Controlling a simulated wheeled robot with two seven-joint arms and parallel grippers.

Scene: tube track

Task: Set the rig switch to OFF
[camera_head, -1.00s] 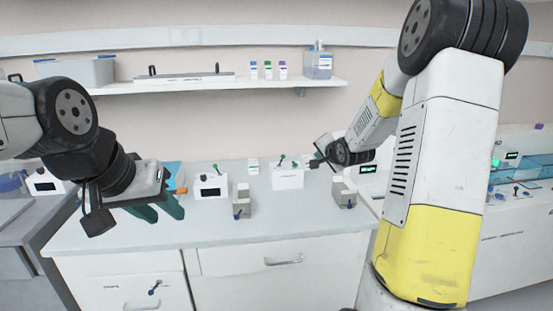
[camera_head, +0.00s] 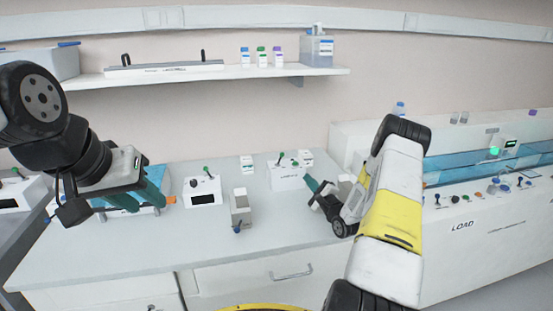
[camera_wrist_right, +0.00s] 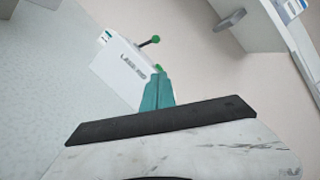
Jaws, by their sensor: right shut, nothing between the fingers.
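A white box (camera_head: 286,178) with a dark printed label stands towards the back of the bench. In the right wrist view the box (camera_wrist_right: 120,78) carries a label that looks like "LASER RIG". A dark lever with a green knob (camera_wrist_right: 154,40) sticks up from its top; in the head view I see green-tipped levers (camera_head: 281,157) there. My right gripper (camera_head: 311,184) is at the box's right front corner, its teal fingers shut and empty. In the wrist view the fingers (camera_wrist_right: 158,92) overlap the box's edge; I cannot tell whether they touch. My left gripper (camera_head: 142,197) looks open and empty, over the bench's left part.
Another white box with a green-tipped lever (camera_head: 203,191) and a grey block with a blue knob (camera_head: 241,209) stand left of the labelled box. A shelf (camera_head: 215,75) hangs behind. A long console (camera_head: 480,225) marked LOAD stands right. The bench's front middle is clear.

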